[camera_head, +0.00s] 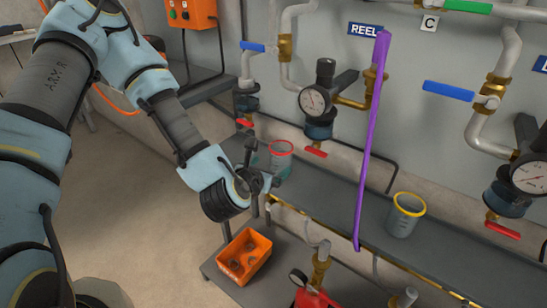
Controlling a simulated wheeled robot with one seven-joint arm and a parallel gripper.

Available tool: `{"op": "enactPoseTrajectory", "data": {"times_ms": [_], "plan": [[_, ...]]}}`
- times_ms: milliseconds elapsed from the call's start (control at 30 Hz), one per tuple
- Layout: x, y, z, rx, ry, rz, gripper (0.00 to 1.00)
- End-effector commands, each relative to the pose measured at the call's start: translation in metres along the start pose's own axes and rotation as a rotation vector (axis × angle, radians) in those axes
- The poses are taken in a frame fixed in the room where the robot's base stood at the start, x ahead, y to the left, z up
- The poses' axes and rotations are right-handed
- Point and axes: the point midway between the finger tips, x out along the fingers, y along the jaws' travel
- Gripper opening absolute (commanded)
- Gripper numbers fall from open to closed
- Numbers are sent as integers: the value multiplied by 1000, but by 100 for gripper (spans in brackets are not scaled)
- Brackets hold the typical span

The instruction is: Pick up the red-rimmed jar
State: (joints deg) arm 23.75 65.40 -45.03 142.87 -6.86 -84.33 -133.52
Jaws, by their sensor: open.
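The red-rimmed jar (281,164) is a small clear greenish beaker standing upright on the dark grey shelf, near its left end. My gripper (253,160) is just left of the jar in the picture, with its dark fingers pointing up toward the wall. The gripper is open and nothing shows between the fingers. Whether a finger touches the jar cannot be told from this view. The jar's lower left part is partly hidden behind the gripper.
A yellow-rimmed jar (405,216) stands farther right on the shelf (335,190). A purple bar (369,140) crosses in front of the shelf between the jars. An orange bin (244,257) sits below. Pipes, valves and a gauge (314,101) are behind.

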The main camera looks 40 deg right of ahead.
Motion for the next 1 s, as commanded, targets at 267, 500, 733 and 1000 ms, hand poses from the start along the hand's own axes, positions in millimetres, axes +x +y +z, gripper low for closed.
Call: {"op": "enactPoseTrajectory", "data": {"times_ms": [267,500,733,1000], "plan": [[25,-6,2,-93,-28,15,100],[54,-6,2,-92,-26,13,100],[76,-9,0,-88,-25,12,100],[107,-10,-3,-90,-24,13,100]]}}
